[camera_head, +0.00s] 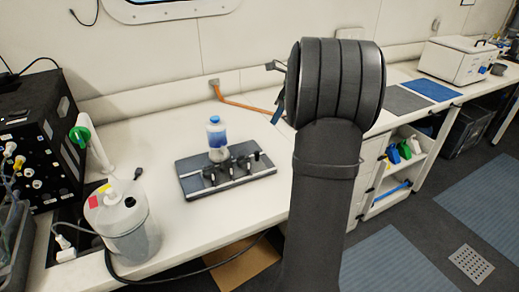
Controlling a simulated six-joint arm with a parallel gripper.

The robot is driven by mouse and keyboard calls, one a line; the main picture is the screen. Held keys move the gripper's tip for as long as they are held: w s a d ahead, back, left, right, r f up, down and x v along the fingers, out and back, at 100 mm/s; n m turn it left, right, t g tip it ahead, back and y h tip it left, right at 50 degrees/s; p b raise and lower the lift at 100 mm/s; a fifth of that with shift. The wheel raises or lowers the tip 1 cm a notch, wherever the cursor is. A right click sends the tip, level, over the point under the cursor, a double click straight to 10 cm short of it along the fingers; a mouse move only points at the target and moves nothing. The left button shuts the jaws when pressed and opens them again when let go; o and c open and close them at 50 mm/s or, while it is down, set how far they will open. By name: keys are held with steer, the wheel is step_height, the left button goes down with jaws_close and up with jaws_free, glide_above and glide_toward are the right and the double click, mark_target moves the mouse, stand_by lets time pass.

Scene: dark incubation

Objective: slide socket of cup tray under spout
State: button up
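A dark flat tray (246,178) lies on the white bench left of centre, with several small upright black fittings along its front. I take it for the cup tray; its sockets are too small to make out. A clear bottle with a blue cap and blue label (216,133) stands upright at its back edge; I cannot tell if it sits in a socket.
A translucent round canister (130,235) with a hose stands at the bench's front left. An orange strap or tube (245,104) runs along the back wall. A white box-shaped device (458,60) and blue mat (432,90) are at right. Bench around the tray is clear.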

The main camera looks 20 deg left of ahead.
mark_target(257, 152)
steer(key=x, duration=1.7)
jaws_close()
